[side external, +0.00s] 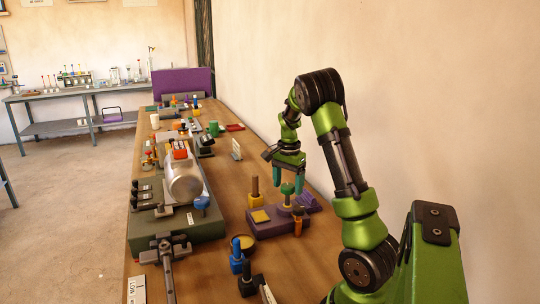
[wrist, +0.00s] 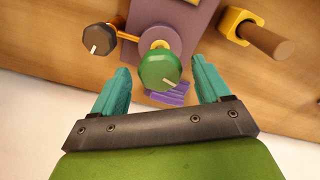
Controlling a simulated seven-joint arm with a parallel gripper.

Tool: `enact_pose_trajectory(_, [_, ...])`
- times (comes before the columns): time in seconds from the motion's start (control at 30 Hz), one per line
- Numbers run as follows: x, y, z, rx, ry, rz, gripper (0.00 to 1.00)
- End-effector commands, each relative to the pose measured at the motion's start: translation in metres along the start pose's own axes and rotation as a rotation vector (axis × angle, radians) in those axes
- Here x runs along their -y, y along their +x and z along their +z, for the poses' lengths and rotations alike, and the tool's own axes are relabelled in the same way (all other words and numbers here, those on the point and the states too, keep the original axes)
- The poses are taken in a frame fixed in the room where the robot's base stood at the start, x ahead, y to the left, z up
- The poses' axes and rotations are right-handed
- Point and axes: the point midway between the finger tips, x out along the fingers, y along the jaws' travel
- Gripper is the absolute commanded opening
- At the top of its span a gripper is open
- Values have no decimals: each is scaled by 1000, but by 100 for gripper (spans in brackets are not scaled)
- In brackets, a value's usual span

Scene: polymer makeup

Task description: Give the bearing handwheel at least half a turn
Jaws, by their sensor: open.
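A green faceted knob with a white mark (wrist: 158,72) stands on a purple block (wrist: 185,20); it looks like the handwheel, though no label shows. In the side view the green knob (side external: 287,189) tops a post on the purple block (side external: 285,226). My gripper (wrist: 160,68) is open and empty. Its teal fingers lie on either side of the green knob in the wrist view, with visible gaps and no visible contact. In the side view my gripper (side external: 291,187) points down at the knob; the exact height between them is unclear.
A dark knob (wrist: 97,40) on an orange rod stands close beside the green knob. A wooden handle in a yellow collar (wrist: 270,40) stands on the other side. A silver cylinder machine (side external: 184,182) with a blue knob (side external: 201,203) is left. The wall is close on the right.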

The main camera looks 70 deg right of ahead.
Motion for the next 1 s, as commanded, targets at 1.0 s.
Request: enact_pose_trajectory(1.0, [0, -168, 0, -2, 0, -1, 76])
